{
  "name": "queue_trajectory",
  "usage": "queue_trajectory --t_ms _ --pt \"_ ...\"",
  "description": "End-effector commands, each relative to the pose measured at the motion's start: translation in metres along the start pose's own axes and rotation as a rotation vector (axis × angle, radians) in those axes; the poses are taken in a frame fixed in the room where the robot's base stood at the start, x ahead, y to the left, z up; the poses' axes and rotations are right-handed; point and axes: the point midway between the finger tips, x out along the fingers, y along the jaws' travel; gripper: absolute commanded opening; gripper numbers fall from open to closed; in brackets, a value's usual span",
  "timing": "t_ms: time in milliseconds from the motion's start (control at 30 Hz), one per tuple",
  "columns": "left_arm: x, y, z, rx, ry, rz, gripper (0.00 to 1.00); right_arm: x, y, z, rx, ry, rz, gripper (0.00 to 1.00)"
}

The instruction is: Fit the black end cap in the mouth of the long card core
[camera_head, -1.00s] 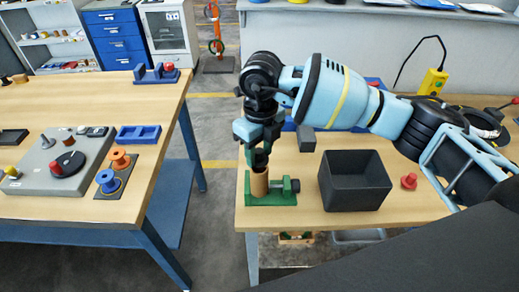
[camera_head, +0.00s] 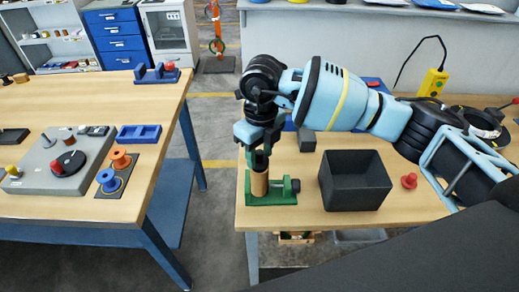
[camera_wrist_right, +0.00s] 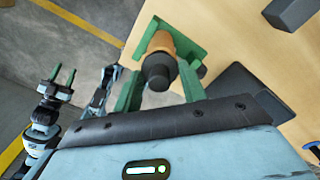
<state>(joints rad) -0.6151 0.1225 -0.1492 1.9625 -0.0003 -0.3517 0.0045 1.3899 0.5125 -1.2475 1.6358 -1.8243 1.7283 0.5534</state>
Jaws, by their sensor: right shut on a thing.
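The long card core (camera_head: 259,184) stands upright in a green clamp (camera_head: 280,198) at the near left corner of the right table. My right gripper (camera_head: 258,157) points down over the core's top. In the right wrist view the black end cap (camera_wrist_right: 158,72) is between its green fingers, in line with the brown core (camera_wrist_right: 161,42). My right gripper is shut on the cap. Whether the cap sits inside the mouth cannot be told; the fingers hide that edge in the head view. My left gripper (camera_wrist_right: 63,76) shows only in the right wrist view, empty with fingers apart.
A black open bin (camera_head: 355,181) stands right of the clamp, with a red knobbed piece (camera_head: 409,181) beyond it. A dark block (camera_head: 306,139) lies behind. The left table (camera_head: 60,105) holds spools and fixtures across an open floor gap.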

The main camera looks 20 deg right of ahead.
Motion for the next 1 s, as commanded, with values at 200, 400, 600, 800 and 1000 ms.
queue_trajectory --t_ms 200,400,600,800,1000 --pt "0.0 0.0 0.003 -0.001 -0.005 0.001 0.45 0.005 0.0 0.0 0.0 0.001 0.001 0.2" --pt "0.0 0.0 0.004 -0.001 -0.008 0.001 0.45 0.01 0.0 0.0 0.0 0.002 0.001 0.2" --pt "0.0 0.001 0.006 -0.001 -0.012 0.001 0.45 0.014 0.0 0.0 0.0 0.002 0.0 0.2" --pt "0.0 0.001 0.008 -0.002 -0.015 0.002 0.45 0.018 -0.001 -0.001 0.0 0.002 0.0 0.2" --pt "0.0 0.001 0.008 -0.002 -0.016 0.002 0.45 0.019 -0.001 0.0 0.0 0.0 0.0 0.58"
